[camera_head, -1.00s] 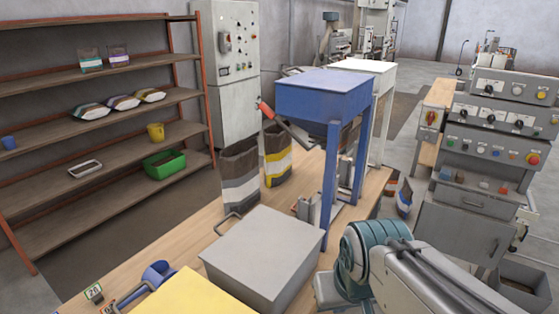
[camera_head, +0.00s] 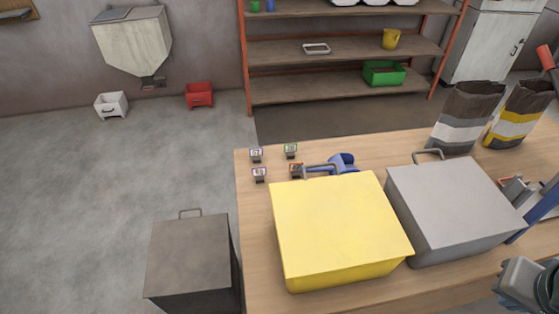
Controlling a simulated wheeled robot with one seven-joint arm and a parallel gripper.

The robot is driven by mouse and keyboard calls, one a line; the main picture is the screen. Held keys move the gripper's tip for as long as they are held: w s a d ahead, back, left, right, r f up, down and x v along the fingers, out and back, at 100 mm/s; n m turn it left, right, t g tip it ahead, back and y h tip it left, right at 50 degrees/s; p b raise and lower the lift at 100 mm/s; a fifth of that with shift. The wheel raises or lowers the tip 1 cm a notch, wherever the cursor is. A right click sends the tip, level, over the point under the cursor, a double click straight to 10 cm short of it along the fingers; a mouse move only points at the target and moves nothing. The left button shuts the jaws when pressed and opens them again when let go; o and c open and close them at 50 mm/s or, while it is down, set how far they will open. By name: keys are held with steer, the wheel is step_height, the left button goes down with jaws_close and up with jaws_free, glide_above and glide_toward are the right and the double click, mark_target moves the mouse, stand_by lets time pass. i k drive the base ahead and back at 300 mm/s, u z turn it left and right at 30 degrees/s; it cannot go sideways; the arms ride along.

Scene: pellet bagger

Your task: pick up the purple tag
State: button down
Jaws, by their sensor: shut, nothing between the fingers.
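My gripper is not in view; only a teal and grey part of my arm shows at the lower right.
A yellow box (camera_head: 340,230) and a grey box (camera_head: 455,205) fill the table in front and to the right of the tags. A blue tool (camera_head: 343,162) lies beside the tags. A dark bin (camera_head: 190,255) stands left of the table (camera_head: 252,240).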

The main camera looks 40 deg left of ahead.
mark_target(260, 172)
steer(key=z, duration=1.35)
steer(key=k, duration=1.45)
steer(key=u, duration=2.15)
